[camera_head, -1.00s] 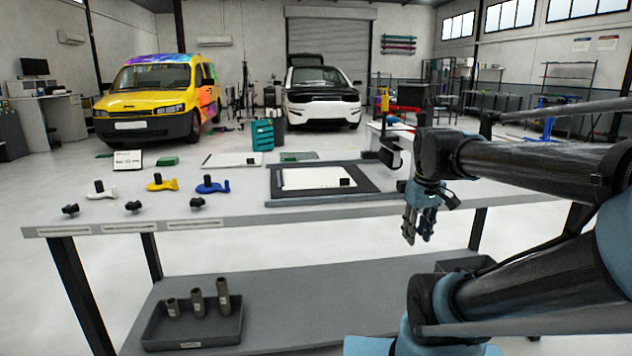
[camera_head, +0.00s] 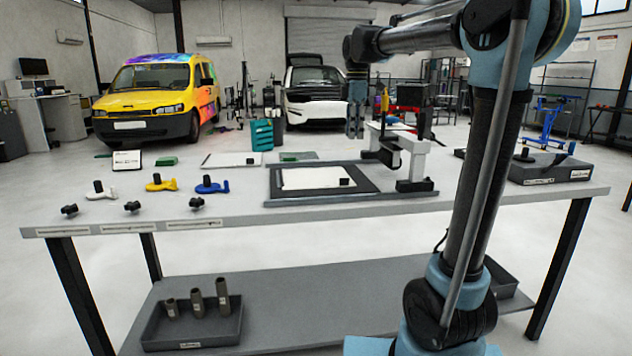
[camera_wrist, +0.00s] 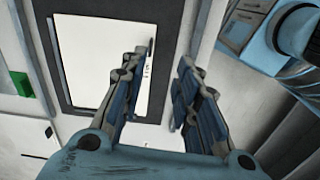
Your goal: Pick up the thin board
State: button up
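A thin white board (camera_head: 312,179) lies flat in a dark frame (camera_head: 276,183) on the workbench, with a small black block or knob (camera_head: 344,182) at its front right. In the wrist view the white board (camera_wrist: 100,50) lies below and left of my fingers. Another flat white panel (camera_head: 232,160) lies farther back on the left; I cannot tell which one the task means. My gripper (camera_head: 355,136) is raised above the bench's back side, pointing down. In the wrist view its fingers (camera_wrist: 160,75) are apart, with nothing between them.
A white and grey gantry-like fixture (camera_head: 415,160) stands right of the frame. A dark tray (camera_head: 545,172) sits at the bench's right end. White, yellow (camera_head: 160,183) and blue (camera_head: 210,185) handled tools and black knobs are on the left. A green block (camera_head: 167,161) lies behind.

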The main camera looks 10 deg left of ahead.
jog(key=shift+n, duration=0.5)
jog(key=f, duration=0.3)
jog(key=w+a+f, duration=0.1)
jog(key=f, duration=0.7)
jog(key=shift+w+a+f, duration=0.2)
jog(key=shift+a, duration=0.2)
jog(key=shift+a+f, duration=0.2)
jog(key=shift+f, duration=2.45)
grip_shut()
